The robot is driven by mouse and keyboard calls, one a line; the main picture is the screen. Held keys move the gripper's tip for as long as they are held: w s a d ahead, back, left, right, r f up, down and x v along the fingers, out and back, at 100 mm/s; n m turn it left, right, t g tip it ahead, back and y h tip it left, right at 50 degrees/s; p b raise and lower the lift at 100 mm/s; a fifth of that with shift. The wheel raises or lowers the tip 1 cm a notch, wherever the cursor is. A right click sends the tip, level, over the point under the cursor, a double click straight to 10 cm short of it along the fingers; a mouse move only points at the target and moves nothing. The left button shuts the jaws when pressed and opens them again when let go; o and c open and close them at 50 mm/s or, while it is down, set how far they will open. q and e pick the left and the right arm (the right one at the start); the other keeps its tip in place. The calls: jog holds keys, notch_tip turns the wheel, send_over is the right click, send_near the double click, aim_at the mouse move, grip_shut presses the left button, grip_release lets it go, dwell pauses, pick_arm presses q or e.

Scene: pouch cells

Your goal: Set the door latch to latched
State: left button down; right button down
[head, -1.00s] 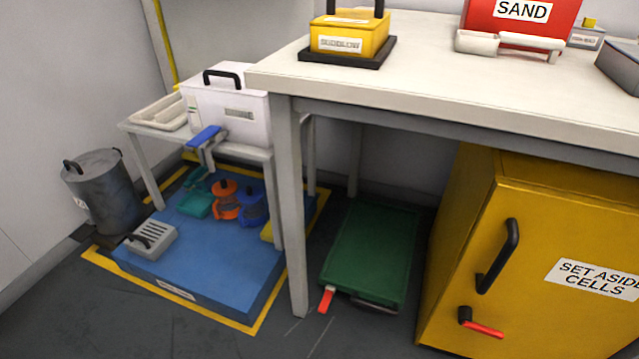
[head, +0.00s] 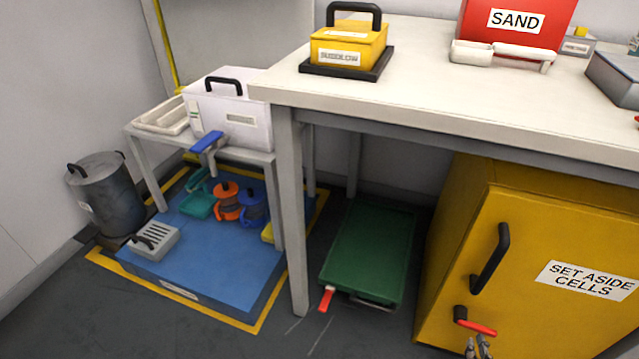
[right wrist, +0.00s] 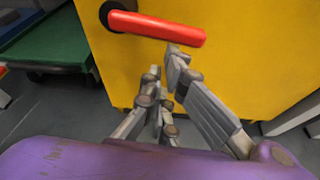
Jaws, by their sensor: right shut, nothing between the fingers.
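The door latch is a red lever (head: 479,328) on a black pivot (head: 460,314), low on the yellow cabinet's door (head: 530,252). The lever points right and slightly down in the head view. In the right wrist view the red lever (right wrist: 157,27) runs across the top, near horizontal, with its free end at the right. My right gripper (head: 478,344) is just below the lever in the head view. In the right wrist view its fingers (right wrist: 165,62) are shut and empty, close below the lever; contact cannot be told. My left gripper is not in view.
A black door handle (head: 491,258) stands out above the latch, left of the "SET ASIDE CELLS" label (head: 592,280). The white table (head: 450,95) overhangs the cabinet. A green cart (head: 368,255) with a red tab stands left of the cabinet. Bare floor lies in front.

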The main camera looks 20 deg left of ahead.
pick_arm(q)
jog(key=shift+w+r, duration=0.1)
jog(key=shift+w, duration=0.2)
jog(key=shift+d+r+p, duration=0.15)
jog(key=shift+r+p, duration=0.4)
jog(key=shift+p, duration=0.1)
pick_arm(e)
jog(key=shift+d+r+n, duration=0.2)
jog(key=shift+r+n, duration=0.1)
jog(key=shift+r, duration=0.35)
jog(key=shift+w, duration=0.1)
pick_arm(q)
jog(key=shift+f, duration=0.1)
pick_arm(e)
jog(key=shift+f, duration=0.1)
